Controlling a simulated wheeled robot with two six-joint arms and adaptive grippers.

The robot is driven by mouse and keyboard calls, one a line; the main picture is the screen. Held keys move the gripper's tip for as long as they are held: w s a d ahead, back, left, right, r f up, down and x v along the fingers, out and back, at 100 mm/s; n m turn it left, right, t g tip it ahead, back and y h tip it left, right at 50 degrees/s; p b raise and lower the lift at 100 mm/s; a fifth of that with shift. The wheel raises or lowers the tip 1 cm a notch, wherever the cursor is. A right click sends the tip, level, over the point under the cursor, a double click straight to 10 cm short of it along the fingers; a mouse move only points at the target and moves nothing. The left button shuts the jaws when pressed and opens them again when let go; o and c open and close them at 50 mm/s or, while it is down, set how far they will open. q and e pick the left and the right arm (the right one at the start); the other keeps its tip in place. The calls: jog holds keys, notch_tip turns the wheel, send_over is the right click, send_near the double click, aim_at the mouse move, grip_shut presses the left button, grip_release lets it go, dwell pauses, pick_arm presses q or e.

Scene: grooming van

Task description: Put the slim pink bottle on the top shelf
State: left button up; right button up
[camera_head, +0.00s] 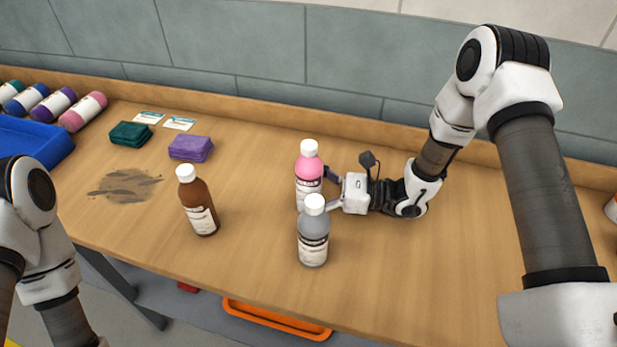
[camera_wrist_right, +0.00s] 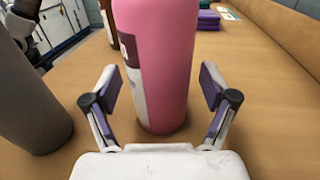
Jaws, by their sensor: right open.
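The slim pink bottle (camera_head: 309,166) with a white cap stands upright on the wooden table. In the right wrist view the pink bottle (camera_wrist_right: 160,70) stands straight ahead, between and just beyond the fingertips. My right gripper (camera_head: 331,188) is open, low over the table, to the right of the bottle; its fingers (camera_wrist_right: 160,90) show one on each side. My left arm comes in at the left edge of the head view, but its gripper is out of the picture. No top shelf shows in these frames.
A grey bottle (camera_head: 313,240) stands close in front of the pink one. A brown bottle (camera_head: 197,205) stands to the left. Purple cloths (camera_head: 191,149), green cloths (camera_head: 130,134), lying bottles (camera_head: 83,111) and a blue tray (camera_head: 40,143) are farther left. An orange tray (camera_head: 275,319) is below the table.

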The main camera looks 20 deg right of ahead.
jog(key=shift+w+a, duration=0.1)
jog(key=shift+a, duration=0.1)
jog(key=shift+d, duration=0.15)
jog(key=c, duration=0.8)
grip_shut()
